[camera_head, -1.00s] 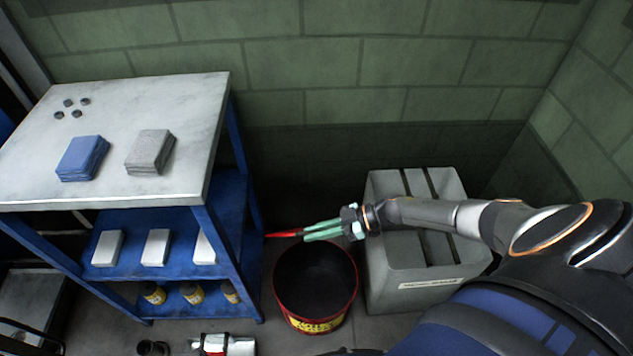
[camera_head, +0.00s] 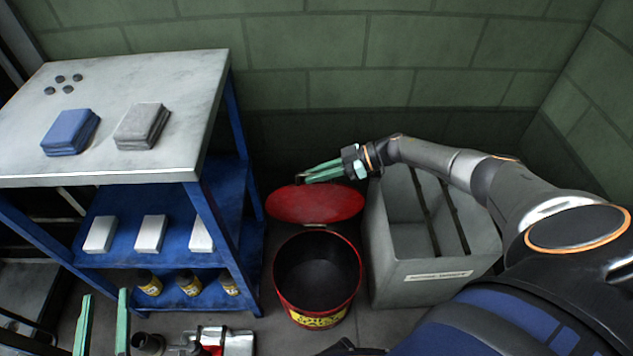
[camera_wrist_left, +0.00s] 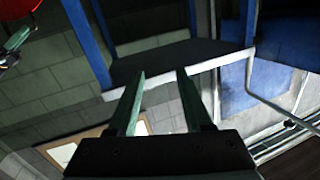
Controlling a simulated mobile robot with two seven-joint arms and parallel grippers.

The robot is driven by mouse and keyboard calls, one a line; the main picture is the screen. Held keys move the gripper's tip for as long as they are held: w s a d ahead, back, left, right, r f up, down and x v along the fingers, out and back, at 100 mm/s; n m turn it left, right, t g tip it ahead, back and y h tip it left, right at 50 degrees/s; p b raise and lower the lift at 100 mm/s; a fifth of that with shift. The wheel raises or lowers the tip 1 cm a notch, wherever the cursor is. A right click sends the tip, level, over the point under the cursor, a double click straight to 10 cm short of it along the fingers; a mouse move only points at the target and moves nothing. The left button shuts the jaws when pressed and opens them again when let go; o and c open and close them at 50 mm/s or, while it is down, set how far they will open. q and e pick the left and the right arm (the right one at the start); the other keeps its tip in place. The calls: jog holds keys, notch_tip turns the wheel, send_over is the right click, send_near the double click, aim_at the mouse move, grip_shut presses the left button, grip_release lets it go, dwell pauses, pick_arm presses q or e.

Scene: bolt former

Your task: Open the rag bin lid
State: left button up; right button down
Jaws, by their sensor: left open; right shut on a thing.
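The rag bin (camera_head: 281,285) is a round red bin with a dark inside and a yellow label, standing on the floor. Its mouth is uncovered. The red lid (camera_head: 315,207) stands tilted up behind the bin, joined near the back rim. My right gripper (camera_head: 304,180) is shut at the lid's upper edge, on a small dark part that looks like its handle; the fingers partly hide it. My left gripper (camera_head: 104,294) is open and empty at the lower left, apart from the bin. Its fingers also show in the left wrist view (camera_wrist_left: 161,76).
A blue shelf cart (camera_head: 215,120) with a pale top holds folded cloths, white boxes and yellow-labelled bottles left of the bin. A green block wall is behind. Metal items lie on the floor at front left.

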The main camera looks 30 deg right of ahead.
pick_arm(q)
jog(key=shift+w+d+r+m+t+h, duration=0.15)
jog(key=shift+r+t, duration=0.15)
jog(key=shift+r, duration=0.5)
jog(key=shift+s+a+r+m+t+h, duration=0.15)
jog(key=shift+r+t, duration=0.15)
jog(key=shift+r, duration=0.5)
pick_arm(e)
jog(key=shift+w+d, duration=0.25)
jog(key=shift+w, duration=0.1)
pick_arm(q)
jog(key=shift+w+d, duration=0.1)
pick_arm(e)
jog(key=c, duration=0.9)
grip_release()
